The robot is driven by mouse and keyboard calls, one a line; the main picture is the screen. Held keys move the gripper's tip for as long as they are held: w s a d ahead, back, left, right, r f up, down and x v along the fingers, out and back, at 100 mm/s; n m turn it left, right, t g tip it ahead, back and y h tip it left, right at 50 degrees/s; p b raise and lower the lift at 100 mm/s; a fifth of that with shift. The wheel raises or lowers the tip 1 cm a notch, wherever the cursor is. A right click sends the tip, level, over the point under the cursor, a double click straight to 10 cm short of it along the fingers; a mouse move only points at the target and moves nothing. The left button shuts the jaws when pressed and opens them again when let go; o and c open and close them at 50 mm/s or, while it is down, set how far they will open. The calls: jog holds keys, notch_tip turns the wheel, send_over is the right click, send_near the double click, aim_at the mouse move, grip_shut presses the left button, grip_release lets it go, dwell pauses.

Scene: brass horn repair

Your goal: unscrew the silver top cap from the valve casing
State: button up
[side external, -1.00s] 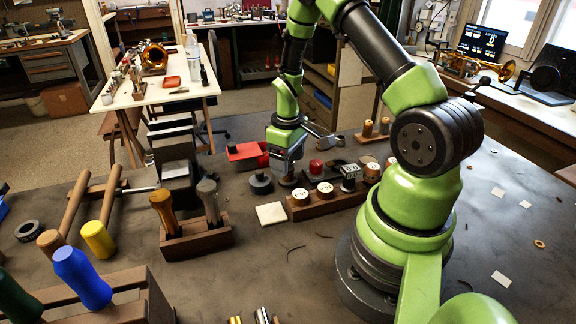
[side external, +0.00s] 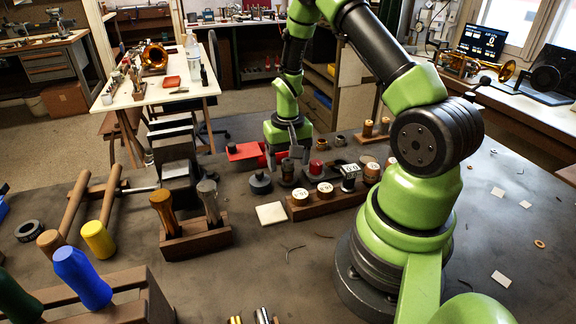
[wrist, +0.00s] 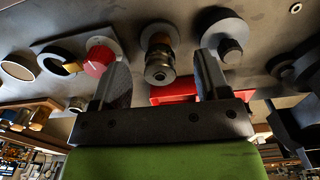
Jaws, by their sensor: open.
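My gripper (wrist: 158,85) is open and empty, its two fingers spread wide in the wrist view. Between and beyond the fingers stands a small upright piece with a grey metallic top (wrist: 159,70), which looks like the valve casing with its cap. I cannot clearly separate cap from casing. In the side view this piece (side external: 287,170) stands on the bench just below my gripper (side external: 288,152). The fingers do not appear to touch it.
A red-topped piece (side external: 317,168) stands close to its right and a black round pot (side external: 260,183) to its left. A red tray (side external: 243,151) lies behind. A wooden rack with white-topped jars (side external: 325,200) is in front, beside a pale square (side external: 271,213).

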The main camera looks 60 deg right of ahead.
jog(key=shift+c, duration=0.3)
jog(key=c, duration=1.2)
jog(key=n, duration=0.4)
jog(key=n, duration=0.4)
jog(key=n, duration=0.4)
jog(key=n, duration=0.4)
jog(key=shift+r, duration=0.1)
